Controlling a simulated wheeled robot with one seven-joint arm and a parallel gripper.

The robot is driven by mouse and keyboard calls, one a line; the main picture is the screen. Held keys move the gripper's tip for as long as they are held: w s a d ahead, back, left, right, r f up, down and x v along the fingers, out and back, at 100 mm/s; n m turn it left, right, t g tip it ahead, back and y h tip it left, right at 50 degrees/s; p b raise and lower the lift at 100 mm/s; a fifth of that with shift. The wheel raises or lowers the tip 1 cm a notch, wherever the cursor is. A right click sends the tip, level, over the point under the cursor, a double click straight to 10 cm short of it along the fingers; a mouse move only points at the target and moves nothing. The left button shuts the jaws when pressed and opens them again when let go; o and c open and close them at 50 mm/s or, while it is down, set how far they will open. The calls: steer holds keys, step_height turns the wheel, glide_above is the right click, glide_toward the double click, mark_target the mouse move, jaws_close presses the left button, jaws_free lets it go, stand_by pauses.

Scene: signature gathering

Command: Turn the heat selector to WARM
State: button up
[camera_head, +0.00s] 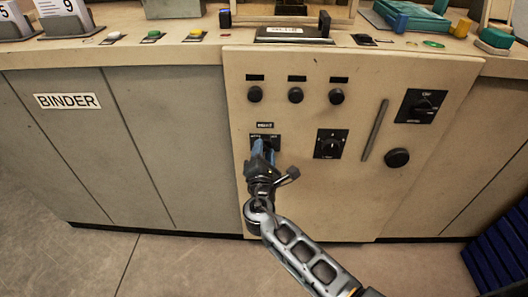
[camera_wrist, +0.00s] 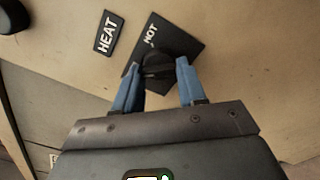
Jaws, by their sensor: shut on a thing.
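The heat selector is a black knob (camera_wrist: 158,64) on a black square plate (camera_wrist: 192,45) on the beige panel front. The plate reads "HOT" at its upper left in the wrist view; any other wording there is hidden. A "HEAT" label (camera_wrist: 107,33) sits beside the plate, and it also shows above the selector in the head view (camera_head: 265,125). My gripper (camera_wrist: 157,78) is shut on the knob, with a blue finger on each side of it. In the head view, my gripper (camera_head: 262,150) covers most of the selector. I cannot tell where the knob points.
To the right are another rotary selector (camera_head: 331,144), a slanted grey bar (camera_head: 375,130), a round black knob (camera_head: 397,158) and a dial (camera_head: 421,106). Several small black knobs (camera_head: 296,95) sit above. A "BINDER" label (camera_head: 67,101) marks the left cabinet. The floor in front is clear at left.

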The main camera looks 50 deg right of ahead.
steer(key=o, duration=1.1)
steer(key=shift+c, duration=0.2)
steer(key=shift+a, duration=0.1)
steer(key=v, duration=0.7)
steer(key=shift+s+a, duration=0.25)
steer(key=s+a+f+m+y+p, duration=0.25)
steer(key=s+a+y, duration=0.25)
steer(key=s, duration=0.5)
steer(key=s+a+f+m+y+p, duration=0.1)
steer(key=s+a+m+y, duration=0.2)
steer(key=s+a+y, duration=0.5)
steer(key=s+a+r+m+t+p, duration=0.1)
steer(key=s+r+m, duration=0.4)
steer(key=r, duration=0.5)
steer(key=s+a+r+m+t+y+p, duration=0.1)
steer(key=s+a+r+m+t, duration=0.1)
steer(key=s+r+m, duration=0.3)
steer(key=s+r+t, duration=0.1)
steer(key=s+r, duration=0.3)
steer(key=r, duration=0.2)
steer(key=shift+s+r, duration=0.2)
steer(key=shift+s, duration=0.15)
